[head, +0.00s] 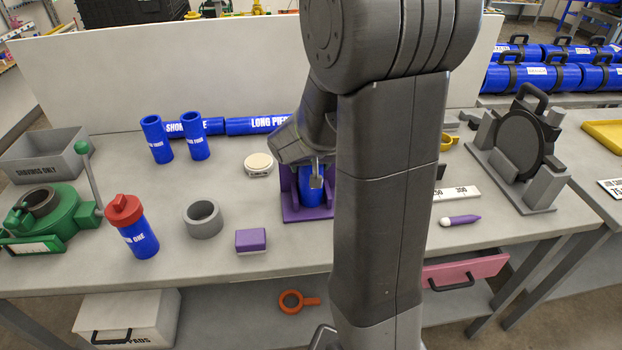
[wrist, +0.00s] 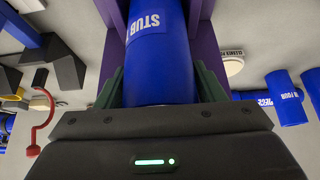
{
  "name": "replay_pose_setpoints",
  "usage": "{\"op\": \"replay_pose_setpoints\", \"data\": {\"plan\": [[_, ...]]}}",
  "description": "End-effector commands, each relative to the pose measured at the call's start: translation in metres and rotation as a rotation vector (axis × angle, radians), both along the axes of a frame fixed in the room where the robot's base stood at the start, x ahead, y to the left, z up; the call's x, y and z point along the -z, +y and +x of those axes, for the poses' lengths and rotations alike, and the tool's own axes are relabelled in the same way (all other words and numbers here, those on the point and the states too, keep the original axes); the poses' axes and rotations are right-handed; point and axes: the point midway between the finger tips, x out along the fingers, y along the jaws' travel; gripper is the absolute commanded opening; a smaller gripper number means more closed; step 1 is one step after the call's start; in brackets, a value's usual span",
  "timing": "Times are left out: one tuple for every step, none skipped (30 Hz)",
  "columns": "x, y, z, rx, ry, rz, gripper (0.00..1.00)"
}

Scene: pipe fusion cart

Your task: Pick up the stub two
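A blue stub (head: 311,193) stands in a purple holder (head: 306,216) on the bench, partly hidden by my arm. In the wrist view the stub (wrist: 158,62) carries a label reading "STUB"; its number is hidden. My gripper (head: 316,176) is down at the stub. In the wrist view its green-padded fingers (wrist: 162,85) lie on both sides of the stub with no clear gap. I cannot tell whether they press on it. The purple holder (wrist: 203,50) rises behind the stub.
Two upright blue pieces (head: 156,140) stand at the back left, before lying pipes (head: 258,125). A round white tin (head: 258,164), purple block (head: 251,240), grey ring (head: 203,220) and red-capped blue piece (head: 134,228) are left of the holder. A dark round tool (head: 520,145) stands right.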

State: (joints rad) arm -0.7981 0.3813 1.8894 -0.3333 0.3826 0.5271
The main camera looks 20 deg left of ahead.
Motion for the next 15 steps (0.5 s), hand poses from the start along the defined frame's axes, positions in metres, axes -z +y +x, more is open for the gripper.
{"op": "replay_pose_setpoints", "data": {"plan": [[-0.0001, 0.0000, 0.0000, 0.000, 0.000, 0.000, 0.52], [-0.0001, 0.0000, 0.0000, 0.000, 0.000, 0.000, 0.47], [-0.0001, 0.0000, 0.0000, 0.000, 0.000, 0.000, 0.39], [-0.0002, -0.0001, -0.0001, 0.000, 0.000, 0.000, 0.33], [-0.0002, -0.0001, -0.0001, 0.000, 0.000, 0.000, 0.28], [-0.0005, 0.0002, 0.0001, 0.000, -0.001, 0.001, 0.24], [-0.0005, 0.0002, 0.0001, 0.000, -0.001, 0.001, 0.24], [-0.0005, 0.0002, 0.0001, 0.000, -0.001, 0.001, 0.24], [-0.0005, 0.0002, 0.0001, 0.000, -0.001, 0.001, 0.24], [-0.0006, 0.0001, 0.0000, 0.000, -0.001, 0.001, 0.24], [-0.0008, 0.0002, 0.0001, 0.000, -0.001, 0.001, 0.24], [-0.0013, 0.0002, 0.0001, 0.000, -0.001, 0.001, 0.24], [-0.0020, 0.0002, 0.0002, 0.000, -0.001, 0.001, 0.24], [-0.0031, 0.0003, 0.0002, 0.000, -0.002, 0.001, 0.24], [-0.0050, 0.0003, 0.0004, 0.000, -0.002, 0.001, 0.24]]}}
